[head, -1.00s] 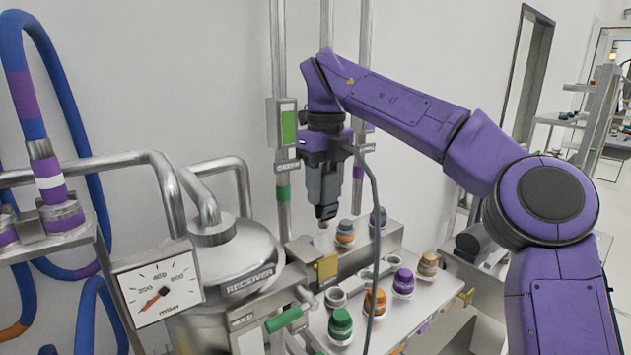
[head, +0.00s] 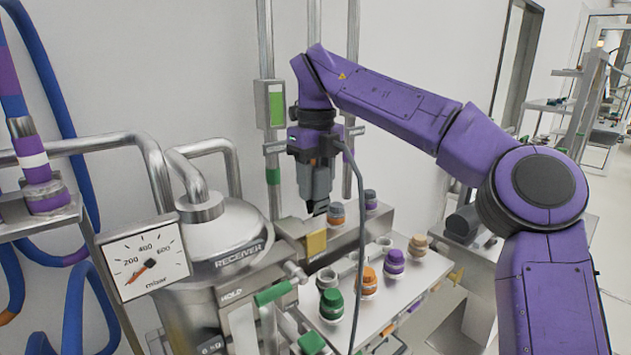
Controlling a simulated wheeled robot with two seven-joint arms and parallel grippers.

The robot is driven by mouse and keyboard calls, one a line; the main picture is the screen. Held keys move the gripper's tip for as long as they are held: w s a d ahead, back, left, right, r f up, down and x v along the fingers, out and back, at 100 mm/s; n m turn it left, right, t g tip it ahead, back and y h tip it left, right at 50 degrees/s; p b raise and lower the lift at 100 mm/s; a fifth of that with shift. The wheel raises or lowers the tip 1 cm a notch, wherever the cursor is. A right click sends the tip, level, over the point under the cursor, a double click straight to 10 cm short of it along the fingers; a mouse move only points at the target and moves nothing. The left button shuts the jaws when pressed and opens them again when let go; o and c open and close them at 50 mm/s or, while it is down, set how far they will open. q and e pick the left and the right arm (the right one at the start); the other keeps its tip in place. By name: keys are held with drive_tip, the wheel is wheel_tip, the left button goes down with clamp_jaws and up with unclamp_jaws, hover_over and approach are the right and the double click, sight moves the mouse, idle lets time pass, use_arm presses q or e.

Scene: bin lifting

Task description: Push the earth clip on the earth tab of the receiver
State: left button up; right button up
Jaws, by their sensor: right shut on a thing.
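My right gripper (head: 317,208) points straight down above the bench, to the right of the receiver (head: 236,240). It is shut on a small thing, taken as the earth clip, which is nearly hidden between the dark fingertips. The fingertips are a little above a brass-coloured block (head: 316,243) behind the receiver's right side and appear apart from it. I cannot make out the earth tab for certain. A grey cable loops from beside the right wrist down across the bench. My left gripper is not in view.
A pressure gauge (head: 144,263) stands in front of the receiver, and a green-handled lever (head: 273,292) at its right. Several coloured caps, such as a green one (head: 331,305) and a purple one (head: 394,262), stand on the bench. Steel pipes rise behind the gripper.

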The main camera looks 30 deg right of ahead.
sight(315, 211)
drive_tip(key=shift+w, duration=0.1)
drive_tip(key=shift+f, duration=0.2)
drive_tip(key=shift+f+b, duration=0.65)
drive_tip(key=shift+f, duration=0.05)
drive_tip(key=shift+w+f+b, duration=0.25)
drive_tip(key=shift+f+b, duration=0.2)
drive_tip(key=shift+f, duration=0.4)
drive_tip(key=shift+s, duration=0.1)
drive_tip(key=shift+f+b, duration=0.9)
drive_tip(key=shift+f, duration=0.15)
drive_tip(key=shift+f, duration=0.15)
drive_tip(key=shift+f+b, duration=0.3)
drive_tip(key=shift+f, duration=0.05)
